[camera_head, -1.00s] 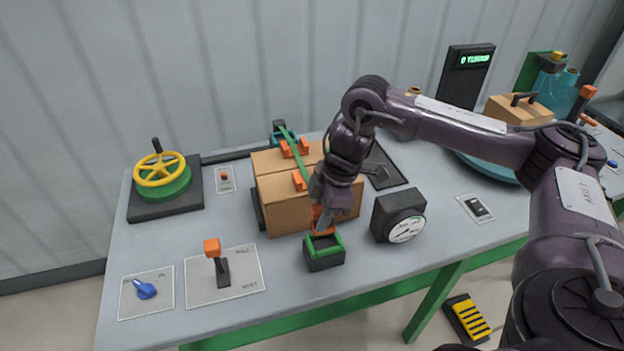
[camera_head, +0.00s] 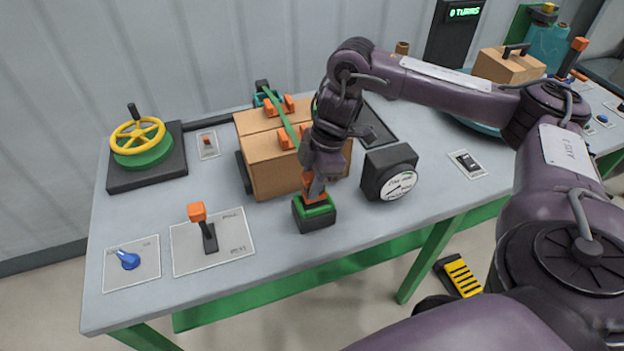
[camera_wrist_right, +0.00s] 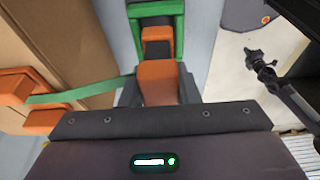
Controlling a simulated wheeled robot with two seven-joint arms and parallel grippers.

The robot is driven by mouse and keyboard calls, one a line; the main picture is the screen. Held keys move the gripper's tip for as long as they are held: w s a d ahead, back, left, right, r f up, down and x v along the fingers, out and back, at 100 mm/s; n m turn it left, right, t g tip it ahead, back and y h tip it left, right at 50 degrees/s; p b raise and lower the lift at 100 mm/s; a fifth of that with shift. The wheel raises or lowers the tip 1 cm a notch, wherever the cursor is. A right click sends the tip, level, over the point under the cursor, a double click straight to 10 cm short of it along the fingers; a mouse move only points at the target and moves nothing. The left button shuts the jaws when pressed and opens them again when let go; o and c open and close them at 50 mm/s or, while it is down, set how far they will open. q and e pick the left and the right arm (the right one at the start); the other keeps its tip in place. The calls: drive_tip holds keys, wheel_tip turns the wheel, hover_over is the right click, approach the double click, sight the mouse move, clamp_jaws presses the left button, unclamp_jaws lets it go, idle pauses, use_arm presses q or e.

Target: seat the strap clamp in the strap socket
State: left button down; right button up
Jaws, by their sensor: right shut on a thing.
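The orange strap clamp (camera_head: 315,194) is in my right gripper (camera_head: 314,186), whose fingers are shut on it. The clamp is at the strap socket (camera_head: 314,220), a dark block with a green rim near the table's front. Its lower end meets the rim; I cannot tell how deep it sits. In the right wrist view the orange clamp (camera_wrist_right: 160,82) points at the socket's green rim (camera_wrist_right: 156,10). A green strap (camera_head: 284,120) crosses the cardboard box (camera_head: 272,175) behind; it also shows in the wrist view (camera_wrist_right: 85,92). My left gripper is not in view.
A dial gauge (camera_head: 390,174) stands close right of the socket. A lever with an orange knob (camera_head: 197,212) and a blue knob (camera_head: 128,260) are to the left. A yellow handwheel (camera_head: 138,133) is at the far left. The table front between lever and socket is clear.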

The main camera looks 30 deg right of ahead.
drive_tip(key=shift+p, duration=0.3)
idle(0.4)
drive_tip(key=shift+f, duration=0.15)
idle(0.7)
drive_tip(key=shift+f+p, duration=0.1)
drive_tip(key=shift+p, duration=0.25)
drive_tip(key=shift+f+b, duration=0.65)
drive_tip(key=shift+f, duration=0.5)
idle(0.5)
drive_tip(key=o, duration=1.1)
drive_tip(key=shift+r, duration=0.15)
